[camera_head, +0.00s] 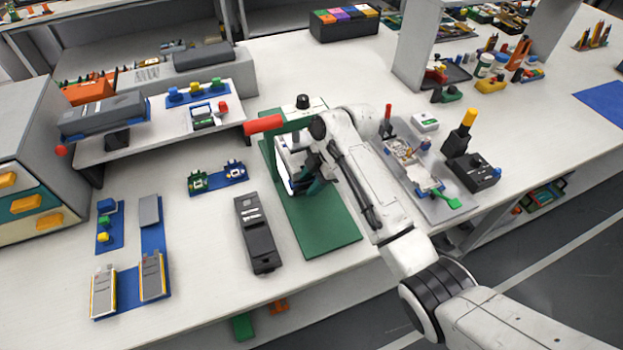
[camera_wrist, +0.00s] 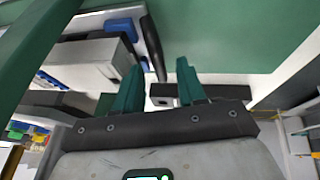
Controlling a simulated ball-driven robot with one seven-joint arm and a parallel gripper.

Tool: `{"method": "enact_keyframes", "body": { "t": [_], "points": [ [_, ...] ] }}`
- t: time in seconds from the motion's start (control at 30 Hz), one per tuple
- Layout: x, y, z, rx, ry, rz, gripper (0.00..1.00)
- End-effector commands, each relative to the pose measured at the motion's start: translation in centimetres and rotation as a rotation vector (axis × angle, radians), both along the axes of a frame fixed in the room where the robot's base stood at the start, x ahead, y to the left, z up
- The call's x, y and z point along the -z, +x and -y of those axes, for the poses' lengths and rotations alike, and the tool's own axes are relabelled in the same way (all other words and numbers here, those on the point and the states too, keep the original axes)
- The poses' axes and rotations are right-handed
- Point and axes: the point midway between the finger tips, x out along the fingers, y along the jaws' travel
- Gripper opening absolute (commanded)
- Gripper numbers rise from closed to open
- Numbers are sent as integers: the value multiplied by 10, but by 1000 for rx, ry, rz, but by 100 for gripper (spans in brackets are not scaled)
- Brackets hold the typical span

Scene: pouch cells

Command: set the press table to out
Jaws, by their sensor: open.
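The press has a green frame with a red lever (camera_head: 263,124) and stands on a green base plate (camera_head: 327,232). A white block (camera_head: 287,158) sits inside the frame, partly hidden by my arm; I cannot tell clearly whether it is the press table. My gripper (camera_head: 314,182) is low at the front of the press. In the wrist view, my gripper (camera_wrist: 158,76) shows two dark green fingers apart with nothing held between them. A black bar (camera_wrist: 225,92) lies by the right finger. A white block with a blue part (camera_wrist: 90,55) is left of the fingers.
A black device (camera_head: 256,234) lies left of the base plate. Blue trays with flat cells (camera_head: 152,275) lie farther left. A grey tray with parts (camera_head: 430,185) and a black box with a yellow-topped lever (camera_head: 472,172) stand right of my arm. The front of the base plate is clear.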

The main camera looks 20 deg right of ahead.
Motion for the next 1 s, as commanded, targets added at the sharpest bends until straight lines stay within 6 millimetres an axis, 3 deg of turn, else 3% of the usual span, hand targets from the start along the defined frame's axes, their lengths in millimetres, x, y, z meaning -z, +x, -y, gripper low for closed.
{"method": "enact_keyframes", "body": {
  "t": [0.23, 0.63, 1.0],
  "points": [
    [0, 0, 0, 0, 0, 0, 39],
    [0, 0, 0, 0, 0, 0, 1],
    [0, 0, 0, 1, 0, 0, 0]
  ]
}}
